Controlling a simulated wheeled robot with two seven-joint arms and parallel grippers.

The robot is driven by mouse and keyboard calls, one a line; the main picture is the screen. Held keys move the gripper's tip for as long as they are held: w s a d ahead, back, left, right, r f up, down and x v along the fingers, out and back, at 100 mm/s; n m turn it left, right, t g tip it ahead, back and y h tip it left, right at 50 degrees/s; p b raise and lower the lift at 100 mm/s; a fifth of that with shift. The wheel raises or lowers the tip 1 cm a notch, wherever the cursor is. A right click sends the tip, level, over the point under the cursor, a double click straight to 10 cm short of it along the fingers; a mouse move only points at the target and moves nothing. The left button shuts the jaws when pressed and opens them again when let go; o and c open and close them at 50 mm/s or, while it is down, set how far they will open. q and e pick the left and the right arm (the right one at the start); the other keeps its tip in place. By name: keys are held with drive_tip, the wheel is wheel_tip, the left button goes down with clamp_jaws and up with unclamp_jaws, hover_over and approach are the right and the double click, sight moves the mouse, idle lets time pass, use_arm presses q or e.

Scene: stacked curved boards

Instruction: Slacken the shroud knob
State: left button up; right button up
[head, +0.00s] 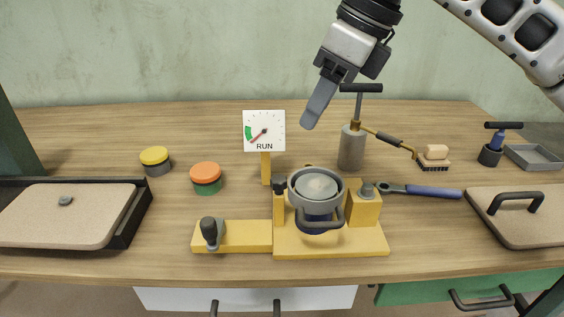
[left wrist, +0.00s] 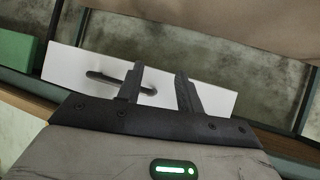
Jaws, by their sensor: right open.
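A yellow fixture (head: 335,245) stands at the front middle of the bench. It carries a grey round cup or ring (head: 316,184) with a dark curved handle and a blue part beneath. My right gripper (head: 320,104) is open and empty, above and behind the fixture, touching nothing. My left gripper (left wrist: 160,82) shows only in the left wrist view, its fingers apart and empty.
A RUN gauge (head: 264,131) stands behind the fixture. A grey pump-like tool (head: 352,147) is under my right gripper. A blue-handled wrench (head: 432,191) lies right of the fixture. Yellow (head: 154,156) and orange (head: 205,173) lidded jars stand left. A white drawer (left wrist: 215,97) is beyond my left fingers.

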sight(279, 178)
drive_tip(key=x, duration=0.9)
drive_tip(key=p+x, duration=0.1)
drive_tip(key=x, duration=0.4)
drive_tip(key=shift+s+a, duration=0.15)
drive_tip(key=shift+s, duration=0.1)
drive_tip(key=c, duration=1)
